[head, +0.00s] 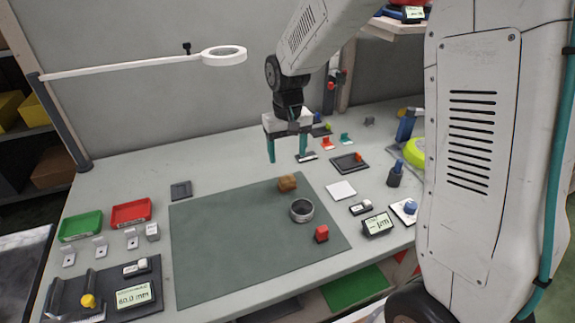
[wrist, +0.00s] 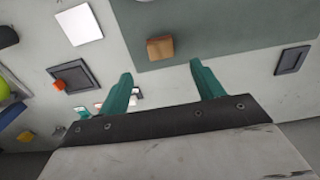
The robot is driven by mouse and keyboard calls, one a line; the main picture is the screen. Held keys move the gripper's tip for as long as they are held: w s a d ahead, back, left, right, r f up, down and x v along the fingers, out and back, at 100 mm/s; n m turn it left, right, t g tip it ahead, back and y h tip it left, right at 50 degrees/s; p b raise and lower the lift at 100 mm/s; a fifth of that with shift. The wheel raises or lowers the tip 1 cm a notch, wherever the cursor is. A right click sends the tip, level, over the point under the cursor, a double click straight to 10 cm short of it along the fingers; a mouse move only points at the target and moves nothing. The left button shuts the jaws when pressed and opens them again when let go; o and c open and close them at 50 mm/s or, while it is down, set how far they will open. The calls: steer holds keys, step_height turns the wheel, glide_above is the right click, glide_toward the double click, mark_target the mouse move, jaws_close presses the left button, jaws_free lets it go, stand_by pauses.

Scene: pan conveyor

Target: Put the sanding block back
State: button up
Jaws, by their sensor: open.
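The brown block (head: 288,183), which looks like the sanding block, lies on the green-grey mat (head: 225,255) near its back edge. In the wrist view the block (wrist: 160,48) shows beyond the fingertips, between their two lines. My gripper (head: 287,156) hangs above the back of the bench with its teal fingers apart and nothing between them. The fingers also show in the wrist view (wrist: 161,70), apart from the block. A small dark tray (head: 180,190) lies empty left of the mat. Another dark tray (head: 350,162), right of the mat, has a small orange-red piece at its edge.
Green (head: 80,226) and red (head: 131,212) bins stand at left. A lamp arm (head: 130,67) reaches over the back left. Much of the mat is clear.

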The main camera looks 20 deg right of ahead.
steer(key=s+d+r, duration=0.2)
steer(key=s+r, duration=1)
steer(key=s, duration=0.2)
steer(key=s+d+r+t, duration=0.1)
steer(key=s, duration=1.5)
steer(key=shift+r, duration=0.4)
